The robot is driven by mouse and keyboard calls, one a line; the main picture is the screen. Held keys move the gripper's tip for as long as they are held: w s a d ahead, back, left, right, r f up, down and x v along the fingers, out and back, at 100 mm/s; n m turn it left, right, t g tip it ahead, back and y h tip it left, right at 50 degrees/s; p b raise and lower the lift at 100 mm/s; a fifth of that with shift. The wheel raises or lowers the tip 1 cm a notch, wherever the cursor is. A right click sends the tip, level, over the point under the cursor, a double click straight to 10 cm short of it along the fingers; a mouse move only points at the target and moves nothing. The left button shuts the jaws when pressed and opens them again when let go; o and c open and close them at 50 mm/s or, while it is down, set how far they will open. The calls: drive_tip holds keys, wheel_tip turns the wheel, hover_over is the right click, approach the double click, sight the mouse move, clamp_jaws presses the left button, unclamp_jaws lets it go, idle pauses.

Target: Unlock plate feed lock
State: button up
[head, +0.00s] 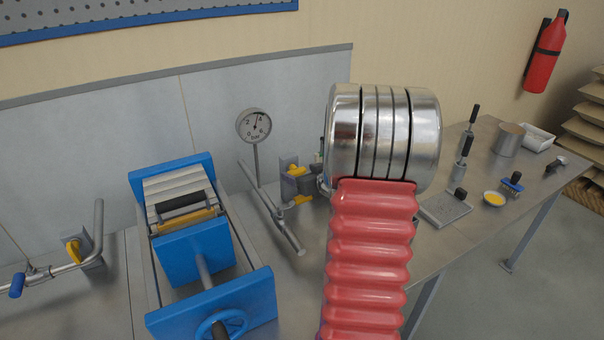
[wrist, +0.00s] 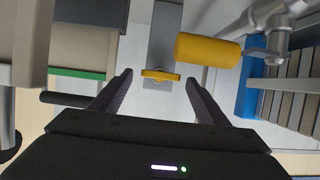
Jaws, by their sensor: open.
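My gripper (wrist: 157,84) is open and empty in the wrist view, its two dark fingers pointing away from the camera. A small flat yellow piece with a round hub (wrist: 160,74), apparently a lock or valve handle, lies between and just beyond the fingertips, in front of a grey plate (wrist: 165,32). No clear contact shows. A thicker yellow cylinder (wrist: 207,50) is right of it, beside a metal pipe (wrist: 268,14). In the head view, yellow parts (head: 302,199) show on the grey bracket left of my arm. My arm hides much there. I cannot tell which part is the plate feed lock.
A blue-framed plate press (head: 195,255) stands left of my arm, with a handwheel in front. A pressure gauge (head: 254,126) rises behind the pipe. Another yellow handle (head: 73,250) is at far left. Tools and a metal cup (head: 509,140) stand on the bench at right.

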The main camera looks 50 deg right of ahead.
drive_tip(key=shift+c, duration=0.4)
drive_tip(key=c, duration=1)
drive_tip(key=shift+o, duration=0.2)
drive_tip(key=shift+a+n, duration=0.15)
drive_tip(key=shift+n, duration=0.35)
drive_tip(key=shift+w+a+n+h, duration=0.1)
drive_tip(key=shift+a+n+h, duration=0.05)
drive_tip(key=shift+n+h, duration=0.55)
drive_tip(key=shift+a+f+n+h, duration=0.15)
drive_tip(key=shift+n+h, duration=0.3)
drive_tip(key=shift+n, duration=0.2)
drive_tip(key=shift+a+f+n+h, duration=0.1)
drive_tip(key=shift+a+n+h, duration=0.05)
drive_tip(key=shift+n+h, duration=0.4)
drive_tip(key=shift+w+g, duration=0.1)
drive_tip(key=shift+g, duration=0.2)
drive_tip(key=o, duration=1)
drive_tip(key=shift+o, duration=0.2)
